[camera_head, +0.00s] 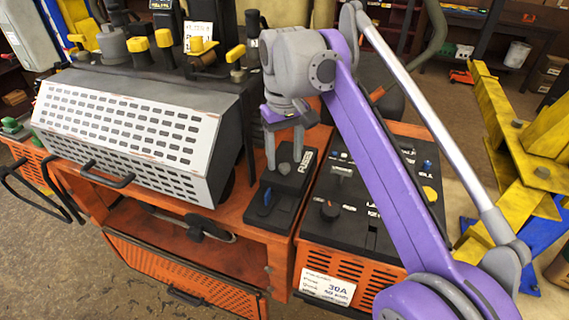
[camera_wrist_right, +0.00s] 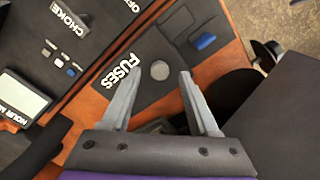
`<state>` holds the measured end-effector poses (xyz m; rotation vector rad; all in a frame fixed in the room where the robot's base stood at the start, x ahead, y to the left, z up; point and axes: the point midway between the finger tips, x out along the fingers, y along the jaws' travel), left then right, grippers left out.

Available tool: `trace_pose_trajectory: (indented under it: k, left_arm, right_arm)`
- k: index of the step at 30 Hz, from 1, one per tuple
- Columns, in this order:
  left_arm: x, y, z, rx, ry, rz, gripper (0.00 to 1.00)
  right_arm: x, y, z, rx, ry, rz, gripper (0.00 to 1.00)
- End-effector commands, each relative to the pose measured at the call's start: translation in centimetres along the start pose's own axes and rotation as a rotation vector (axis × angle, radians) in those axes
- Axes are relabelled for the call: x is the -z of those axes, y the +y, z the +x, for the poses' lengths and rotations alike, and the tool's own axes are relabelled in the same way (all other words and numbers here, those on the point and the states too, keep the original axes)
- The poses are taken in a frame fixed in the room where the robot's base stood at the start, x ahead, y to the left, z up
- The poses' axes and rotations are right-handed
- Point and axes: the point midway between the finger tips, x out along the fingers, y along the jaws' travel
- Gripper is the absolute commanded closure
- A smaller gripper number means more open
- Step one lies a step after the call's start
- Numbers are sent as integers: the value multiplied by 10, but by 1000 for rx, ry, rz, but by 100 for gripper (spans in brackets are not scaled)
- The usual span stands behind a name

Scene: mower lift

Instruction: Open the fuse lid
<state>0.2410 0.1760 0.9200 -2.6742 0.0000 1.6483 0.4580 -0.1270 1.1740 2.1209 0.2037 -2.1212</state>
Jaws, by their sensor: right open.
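The fuse lid (camera_head: 289,184) is a dark panel marked "FUSES" on the orange machine, with a round grey knob (camera_head: 284,169) on it. It looks shut and flat. In the right wrist view the lid (camera_wrist_right: 143,52) and its knob (camera_wrist_right: 159,70) lie just ahead of my fingers. My right gripper (camera_head: 284,163) points down over the lid. In the wrist view my right gripper (camera_wrist_right: 160,77) is open, with one finger on each side of the knob in the picture. I cannot tell whether the fingers touch the lid. My left gripper is out of view.
A blue switch (camera_head: 266,197) sits near the lid. A control panel (camera_head: 333,236) with knobs is to the right. A white perforated cover (camera_head: 125,135) is to the left. Black and yellow levers (camera_head: 200,50) stand behind. An open orange shelf (camera_head: 190,240) lies below.

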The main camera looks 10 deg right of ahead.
Motion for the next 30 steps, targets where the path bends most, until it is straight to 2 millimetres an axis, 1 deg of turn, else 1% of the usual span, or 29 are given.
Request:
trace_pose_trajectory:
  k: [1,5,14,17,18,20,24,25,30]
  left_arm:
    - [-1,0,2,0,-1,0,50]
    - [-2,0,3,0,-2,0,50]
    - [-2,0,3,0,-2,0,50]
    - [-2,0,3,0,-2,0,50]
    - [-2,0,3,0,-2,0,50]
    - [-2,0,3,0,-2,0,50]
    - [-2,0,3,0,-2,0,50]
    - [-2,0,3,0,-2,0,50]
    - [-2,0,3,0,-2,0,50]
  right_arm:
    - [0,0,7,0,0,0,39]
    - [0,0,15,0,1,0,39]
    - [0,0,16,0,1,0,39]
    - [0,0,16,0,1,0,55]
    - [0,0,16,0,1,0,62]
    - [0,0,16,0,1,0,73]
    - [0,0,16,0,1,0,98]
    - [0,0,16,0,1,0,100]
    - [0,0,16,0,1,0,100]
